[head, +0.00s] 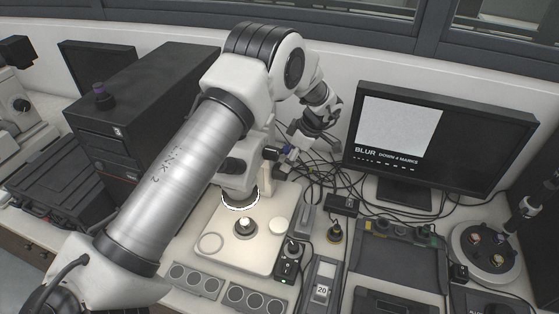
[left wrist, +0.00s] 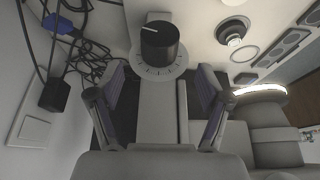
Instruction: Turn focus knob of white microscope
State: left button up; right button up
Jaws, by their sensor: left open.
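The white microscope (head: 235,181) stands on a pale base in the middle of the head view, partly hidden by my left arm. A lit ring shows under its head. Its black focus knob (left wrist: 160,42) has a white pointer line and sits on a pale disc with tick marks in the left wrist view. My left gripper (left wrist: 162,76) is open, its two fingers apart on either side of the line to the knob. The knob appears just beyond the fingertips, not held. In the head view my left gripper (head: 287,153) is at the microscope's right side. My right gripper is not in view.
A monitor (head: 440,135) reads "BLUR DOWN 4 MARKS" beside a pale blank picture. Loose black cables (head: 325,178) lie behind and right of the microscope. A black computer tower (head: 135,115) stands left, and a small control box (head: 290,262) stands at the base's right edge.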

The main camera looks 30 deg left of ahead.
aim_at(281, 172)
pick_arm(q)
jog(key=p+x, duration=0.2)
jog(key=x, duration=0.4)
jog(key=shift+w+a+f+p, duration=0.1)
jog(key=shift+f+p, duration=0.25)
jog(key=shift+f, duration=0.05)
jog(key=shift+a+f, duration=0.1)
jog(key=shift+f, duration=0.05)
jog(key=c, duration=1.2)
